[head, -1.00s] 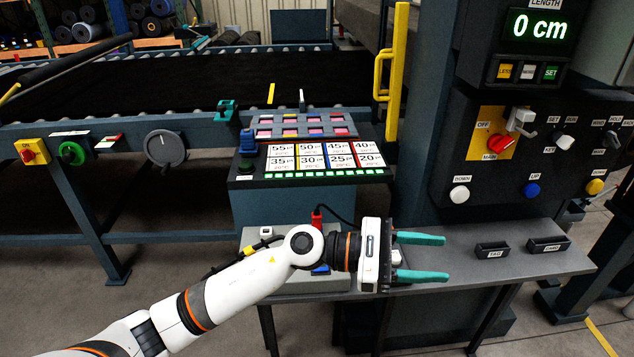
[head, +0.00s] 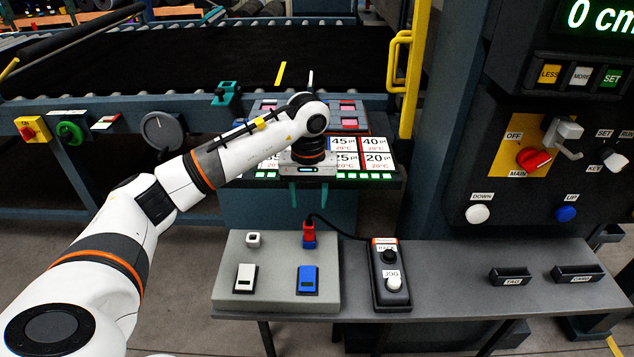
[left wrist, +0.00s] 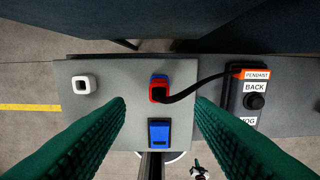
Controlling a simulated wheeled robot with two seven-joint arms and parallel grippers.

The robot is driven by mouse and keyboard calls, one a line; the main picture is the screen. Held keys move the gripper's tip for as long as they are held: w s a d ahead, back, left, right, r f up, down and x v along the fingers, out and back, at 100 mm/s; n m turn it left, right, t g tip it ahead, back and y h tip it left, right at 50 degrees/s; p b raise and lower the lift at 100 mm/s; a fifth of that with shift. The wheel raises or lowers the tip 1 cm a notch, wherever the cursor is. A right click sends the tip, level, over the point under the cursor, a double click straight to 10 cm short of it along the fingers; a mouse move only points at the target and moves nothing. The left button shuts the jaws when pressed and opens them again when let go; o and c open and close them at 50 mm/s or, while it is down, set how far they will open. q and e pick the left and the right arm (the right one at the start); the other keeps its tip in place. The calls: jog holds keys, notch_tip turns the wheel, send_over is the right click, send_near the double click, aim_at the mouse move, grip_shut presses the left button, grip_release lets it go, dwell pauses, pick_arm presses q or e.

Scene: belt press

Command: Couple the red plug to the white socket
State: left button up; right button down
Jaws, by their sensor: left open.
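The red plug (head: 309,229) stands upright in a blue socket (head: 309,244) at the back of a grey box, with a black cable running from it. In the left wrist view the red plug (left wrist: 158,90) lies between and beyond my fingertips. The white socket (head: 253,239) is a small square ring with a dark centre, empty, left of the plug; it also shows in the left wrist view (left wrist: 84,84). My left gripper (head: 308,194) points down, open and empty, above and apart from the plug. My right gripper is not in view.
The grey box (head: 275,303) also carries a white lever (head: 245,278) and a blue lever (head: 308,280). The cable leads to a pendant (head: 390,274) on the right. A label panel (head: 375,158) is close behind my gripper.

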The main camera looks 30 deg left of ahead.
aim_at(309, 229)
pick_arm(q)
jog(key=f, duration=0.1)
jog(key=s+f+p, duration=0.1)
jog(key=f, duration=0.1)
jog(key=shift+s, duration=0.15)
jog(key=shift+w+f, duration=0.2)
jog(key=shift+f, duration=0.75)
jog(key=f, duration=0.1)
jog(key=f+p, duration=0.1)
jog(key=f, duration=0.2)
jog(key=shift+w, duration=0.3)
jog(key=shift+f+p, duration=0.3)
jog(key=shift+s+f, duration=0.1)
jog(key=shift+f, duration=0.25)
jog(key=shift+c, duration=0.6)
grip_shut()
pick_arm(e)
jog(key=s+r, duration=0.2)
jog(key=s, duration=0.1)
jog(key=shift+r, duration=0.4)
